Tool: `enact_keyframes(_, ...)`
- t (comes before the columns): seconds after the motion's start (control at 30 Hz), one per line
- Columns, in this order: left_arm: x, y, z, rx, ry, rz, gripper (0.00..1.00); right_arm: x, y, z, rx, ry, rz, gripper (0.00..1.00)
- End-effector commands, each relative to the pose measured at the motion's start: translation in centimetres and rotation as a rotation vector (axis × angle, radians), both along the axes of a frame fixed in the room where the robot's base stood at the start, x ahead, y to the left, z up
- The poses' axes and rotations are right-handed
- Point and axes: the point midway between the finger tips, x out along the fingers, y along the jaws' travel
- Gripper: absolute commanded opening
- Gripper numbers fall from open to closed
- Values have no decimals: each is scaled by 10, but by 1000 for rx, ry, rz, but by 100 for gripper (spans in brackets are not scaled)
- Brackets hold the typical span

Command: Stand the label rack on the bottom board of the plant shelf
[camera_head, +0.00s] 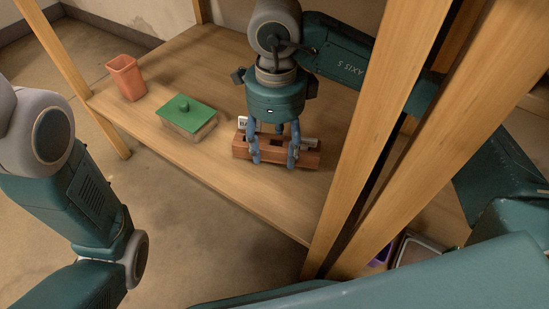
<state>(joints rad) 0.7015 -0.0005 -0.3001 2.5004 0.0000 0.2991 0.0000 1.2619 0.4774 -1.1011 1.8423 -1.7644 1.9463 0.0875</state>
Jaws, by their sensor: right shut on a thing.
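The label rack (310,160) is a reddish-brown block with slots in its top and a white label and a grey piece sticking up from it. It is at the bottom board (190,62) of the plant shelf, near its front edge; I cannot tell whether it rests on the board or is just above it. My right gripper (273,158) points down from above and is shut on the rack, its fingers hiding part of it. My left arm comes in at the left, but its gripper is out of view.
Wooden posts (375,130) rise close on the right, and another (62,55) at the left. Bare board lies behind the box.

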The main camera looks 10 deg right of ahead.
Motion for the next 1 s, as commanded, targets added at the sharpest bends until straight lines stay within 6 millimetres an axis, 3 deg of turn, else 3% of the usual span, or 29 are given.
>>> enact_keyframes(0.03, 0, 0, -10, 0, 0, 0, 40, 0, 0, -12, 1, 2, 0, 16)
enact_keyframes(0.17, 0, 0, -22, 0, 0, 0, 40, 0, 0, -30, 1, 2, 0, 16)
enact_keyframes(0.53, 0, 0, -22, 1, -1, 0, 40, 0, 0, -32, 0, 0, -1, 16)
enact_keyframes(0.57, 0, 0, -21, 1, -1, 0, 40, 0, 0, -32, -1, 1, -1, 59)
enact_keyframes(0.63, 0, 0, -21, 1, -1, 0, 40, 0, 0, -31, -1, 1, -1, 72)
enact_keyframes(1.0, 0, 0, -18, 1, -1, 0, 40, 0, 0, -27, -1, 1, -1, 72)
